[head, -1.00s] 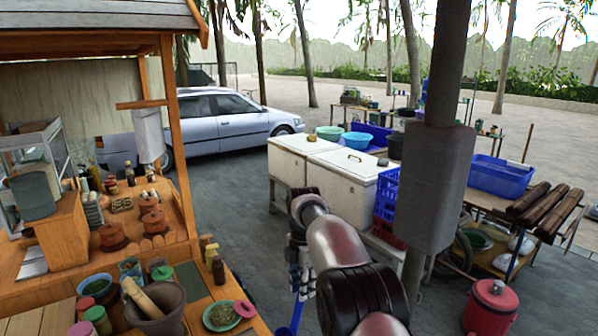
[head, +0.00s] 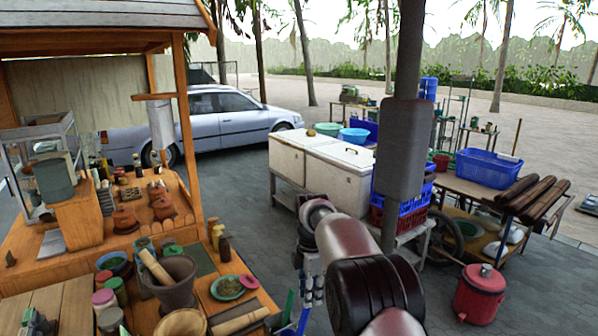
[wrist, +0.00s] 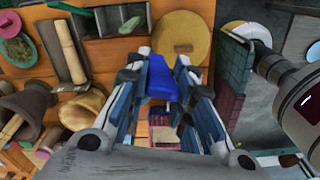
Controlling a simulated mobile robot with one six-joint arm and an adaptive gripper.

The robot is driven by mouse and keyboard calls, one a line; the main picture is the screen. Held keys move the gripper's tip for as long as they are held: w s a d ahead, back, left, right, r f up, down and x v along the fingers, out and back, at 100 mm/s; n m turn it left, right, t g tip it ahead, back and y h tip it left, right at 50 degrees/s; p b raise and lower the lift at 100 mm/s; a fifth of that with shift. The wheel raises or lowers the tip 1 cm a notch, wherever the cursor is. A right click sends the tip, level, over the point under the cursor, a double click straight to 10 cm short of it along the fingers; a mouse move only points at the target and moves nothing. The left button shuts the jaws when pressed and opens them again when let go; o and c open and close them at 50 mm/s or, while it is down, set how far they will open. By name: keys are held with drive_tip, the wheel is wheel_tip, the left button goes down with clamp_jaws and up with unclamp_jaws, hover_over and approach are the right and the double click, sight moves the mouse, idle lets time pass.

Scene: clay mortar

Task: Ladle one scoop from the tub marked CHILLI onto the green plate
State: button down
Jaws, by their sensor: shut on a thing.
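My gripper (head: 306,302) hangs low in front of the stall counter in the head view. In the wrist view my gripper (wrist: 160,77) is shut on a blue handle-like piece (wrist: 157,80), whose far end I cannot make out. A green plate (head: 228,287) with greenish food on it lies on a wooden board, left of my gripper; it also shows in the wrist view (wrist: 18,50) at the far left. No CHILLI marking is legible in either view, so I cannot tell which container is that tub.
A stone mortar (head: 176,288) with a pestle, a basket (head: 181,323) and small lidded tubs (head: 104,300) crowd the counter left of the plate. A post (head: 405,150), white coolers (head: 335,172) and a red drink cooler (head: 480,293) stand to the right. Open paving lies between.

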drive_tip(key=s+d+f+m+b, duration=0.5)
drive_tip(key=s+f+m, duration=0.4)
drive_tip(key=s+m, duration=0.1)
drive_tip(key=s+d+f+m+b, duration=0.6)
drive_tip(key=s+f+m, duration=0.3)
drive_tip(key=s+m, duration=0.2)
drive_tip(key=shift+s, duration=0.5)
drive_tip(key=c, duration=1.9)
unclamp_jaws()
clamp_jaws()
